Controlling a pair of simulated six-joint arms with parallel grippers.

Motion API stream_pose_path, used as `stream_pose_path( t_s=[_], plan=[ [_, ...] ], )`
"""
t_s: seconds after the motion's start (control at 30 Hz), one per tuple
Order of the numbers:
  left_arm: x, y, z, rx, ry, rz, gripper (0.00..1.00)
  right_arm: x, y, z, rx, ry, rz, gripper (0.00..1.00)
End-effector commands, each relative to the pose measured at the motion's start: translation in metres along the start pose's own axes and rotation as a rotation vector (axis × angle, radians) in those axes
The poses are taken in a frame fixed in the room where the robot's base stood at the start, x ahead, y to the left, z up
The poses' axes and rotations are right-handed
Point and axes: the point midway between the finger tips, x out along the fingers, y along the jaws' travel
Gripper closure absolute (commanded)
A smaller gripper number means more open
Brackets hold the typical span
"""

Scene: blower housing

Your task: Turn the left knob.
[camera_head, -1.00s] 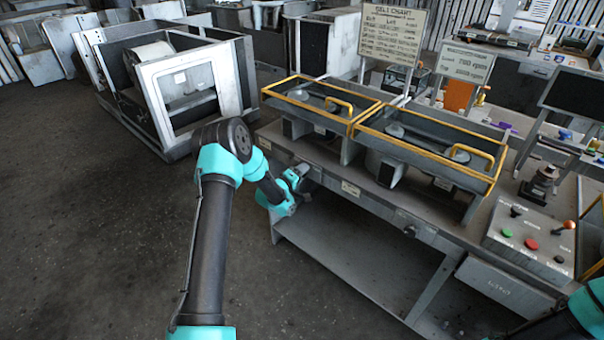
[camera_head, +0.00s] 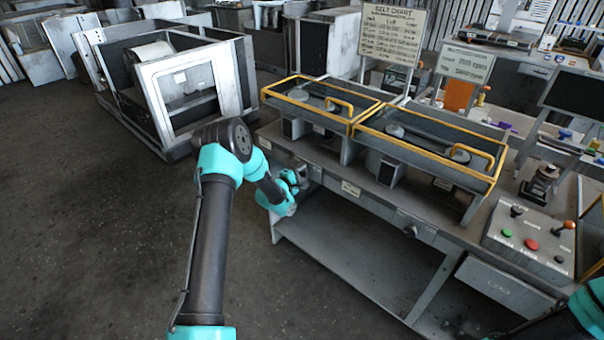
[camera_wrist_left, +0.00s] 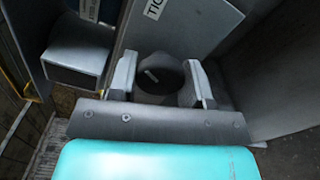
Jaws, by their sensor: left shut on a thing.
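The left knob (camera_wrist_left: 158,76) is a dark round knob with a small pale mark on its face, seen in the left wrist view. My left gripper (camera_wrist_left: 158,82) is shut on it, with one pale finger on each side. In the head view my left gripper (camera_head: 300,180) reaches the front left of the workbench; the knob there is hidden by the gripper and wrist. Of my right arm only a teal and black part shows at the lower right corner; its gripper is not in view.
The workbench (camera_head: 330,178) carries two yellow-framed guards (camera_head: 425,150) above the left gripper's right side. A control box (camera_head: 530,238) with coloured buttons stands at the right. A metal housing (camera_head: 190,85) stands behind on the floor. The floor at left is clear.

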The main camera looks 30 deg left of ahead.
Motion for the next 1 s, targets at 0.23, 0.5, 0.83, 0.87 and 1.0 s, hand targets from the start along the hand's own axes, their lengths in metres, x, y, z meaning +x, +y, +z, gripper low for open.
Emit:
stream_pose_path(
  t_s=[0.23,0.5,0.83,0.87,1.0],
  plan=[
    [0.000,0.000,0.000,-0.001,0.001,0.000,0.78,0.000,0.000,0.000,0.000,0.000,0.000,0.57],
    [0.000,0.000,0.000,0.000,0.000,0.000,0.35,0.000,0.000,0.000,0.000,0.000,0.000,0.57],
    [-0.001,0.000,0.000,0.001,0.000,0.000,0.29,0.000,0.000,0.000,0.000,0.000,0.000,0.57],
    [-0.002,0.000,0.000,0.001,0.000,-0.001,0.29,0.000,0.000,0.000,0.000,0.000,0.000,0.57],
    [-0.011,0.000,-0.001,0.001,0.001,0.000,0.29,0.000,0.000,0.000,0.000,0.000,0.000,0.57]
  ],
)
